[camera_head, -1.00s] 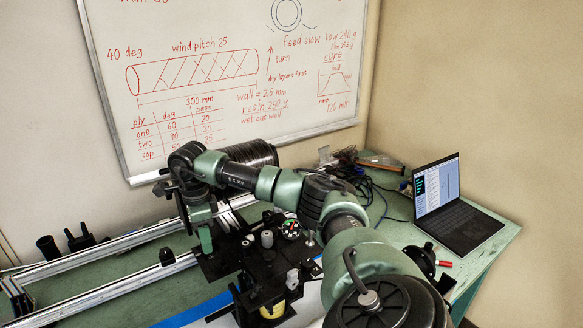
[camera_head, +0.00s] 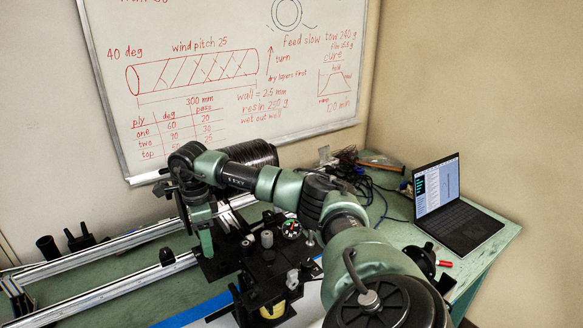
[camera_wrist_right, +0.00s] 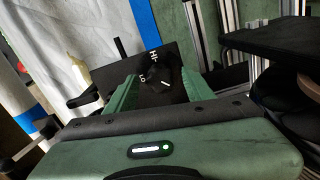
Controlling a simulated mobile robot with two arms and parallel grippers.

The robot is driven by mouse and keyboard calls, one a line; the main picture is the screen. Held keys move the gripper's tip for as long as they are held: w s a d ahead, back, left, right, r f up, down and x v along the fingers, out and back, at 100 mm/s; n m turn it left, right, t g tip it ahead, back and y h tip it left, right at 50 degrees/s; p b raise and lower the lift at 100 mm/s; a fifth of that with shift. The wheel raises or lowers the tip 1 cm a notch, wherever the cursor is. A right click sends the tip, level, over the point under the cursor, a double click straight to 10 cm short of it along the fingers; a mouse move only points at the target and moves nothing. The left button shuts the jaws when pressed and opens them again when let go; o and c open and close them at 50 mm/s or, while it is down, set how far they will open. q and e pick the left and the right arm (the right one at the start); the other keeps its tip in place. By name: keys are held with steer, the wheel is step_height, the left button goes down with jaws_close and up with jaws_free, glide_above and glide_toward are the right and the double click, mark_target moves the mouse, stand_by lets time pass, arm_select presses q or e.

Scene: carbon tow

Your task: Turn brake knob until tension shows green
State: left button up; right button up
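The brake knob (camera_wrist_right: 160,74) is black with a white pointer line, on a dark panel with white HI and LO markings in the right wrist view. My right gripper (camera_wrist_right: 160,82) has its green fingers on either side of the knob; whether they touch it is unclear. In the head view my right gripper (camera_head: 206,241) points down at the black tensioner unit, and the knob is hidden there. A small round gauge (camera_head: 291,229) with green and red on its dial stands right of the gripper; its needle is too small to read. My left gripper is out of view.
Metal rails (camera_head: 100,290) run across the green bench on the left. A black wound cylinder (camera_head: 252,154) lies behind my right forearm. A yellow spool (camera_head: 272,309) sits in front of the unit. Cables (camera_head: 372,190) and a laptop (camera_head: 452,210) occupy the right side.

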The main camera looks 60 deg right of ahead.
steer(key=shift+r, duration=0.1)
step_height(320, 180, up, 6)
steer(key=p, duration=0.4)
steer(key=shift+p, duration=0.4)
steer(key=shift+s+f, duration=0.1)
steer(key=shift+f, duration=0.15)
steer(key=m+b, duration=0.1)
steer(key=s+d+f+m+t+b, duration=0.1)
steer(key=b, duration=0.1)
steer(key=shift+s+d+f+m+y, duration=0.2)
steer(key=shift+f+m+y, duration=0.05)
steer(key=shift+m+y, duration=0.05)
steer(key=f+m+t+b, duration=0.1)
steer(key=b, duration=0.1)
steer(key=f+m+t+b, duration=0.1)
steer(key=m+b, duration=0.1)
steer(key=a+f+m+t+b, duration=0.1)
steer(key=f+b, duration=0.1)
steer(key=shift+w+m+y, duration=0.3)
